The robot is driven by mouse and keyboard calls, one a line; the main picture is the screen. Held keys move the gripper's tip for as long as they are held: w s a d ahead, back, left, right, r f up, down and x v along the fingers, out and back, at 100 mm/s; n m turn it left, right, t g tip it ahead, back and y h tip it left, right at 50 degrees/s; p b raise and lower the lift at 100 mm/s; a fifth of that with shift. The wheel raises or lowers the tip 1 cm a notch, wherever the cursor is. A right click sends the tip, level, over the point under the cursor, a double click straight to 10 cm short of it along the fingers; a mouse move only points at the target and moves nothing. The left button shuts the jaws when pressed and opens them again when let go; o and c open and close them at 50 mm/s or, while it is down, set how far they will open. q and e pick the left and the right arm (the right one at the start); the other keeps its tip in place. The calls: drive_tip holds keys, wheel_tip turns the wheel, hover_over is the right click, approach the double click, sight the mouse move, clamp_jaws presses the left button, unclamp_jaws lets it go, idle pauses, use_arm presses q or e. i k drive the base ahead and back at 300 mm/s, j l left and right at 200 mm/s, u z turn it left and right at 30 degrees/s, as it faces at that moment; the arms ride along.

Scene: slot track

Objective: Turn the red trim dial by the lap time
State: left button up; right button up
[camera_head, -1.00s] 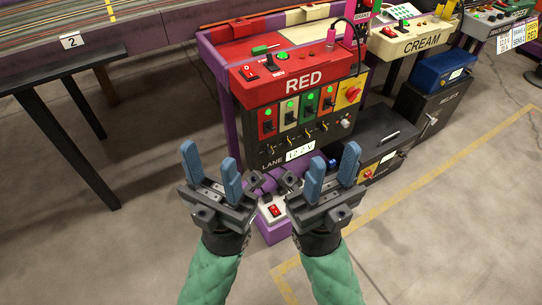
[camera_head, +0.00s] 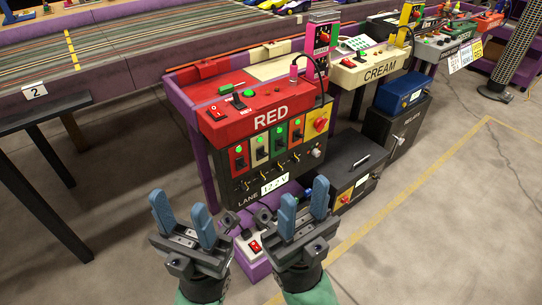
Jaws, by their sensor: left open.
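The red driver station (camera_head: 236,120) marked RED stands ahead of my grippers. On its front panel are several lit switches, a red knob on a yellow plate (camera_head: 320,124) and a small pale knob (camera_head: 316,153) below it. I cannot tell which of these is the trim dial. A pink post with a small display (camera_head: 322,36) rises behind the station; its digits are too small to read. My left gripper (camera_head: 178,204) and my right gripper (camera_head: 304,192) are open and empty, fingers pointing up, in front of and below the station panel, apart from the knobs.
A purple power box with a red switch (camera_head: 255,246) is low between my grippers. A black case (camera_head: 350,165) and a relay cabinet (camera_head: 395,135) stand to the right. The CREAM station (camera_head: 375,72) is beyond.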

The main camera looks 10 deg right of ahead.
sight(245, 189)
drive_tip(key=k+l+u, duration=0.2)
drive_tip(key=l, duration=0.2)
drive_tip(key=l+u, duration=0.2)
drive_tip(key=l, duration=0.25)
drive_tip(key=k+l+u, duration=0.2)
drive_tip(key=l, duration=0.15)
drive_tip(key=k+l+u, duration=0.2)
drive_tip(key=l, duration=0.15)
drive_tip(key=k+l+u, duration=0.2)
drive_tip(key=l, duration=0.15)
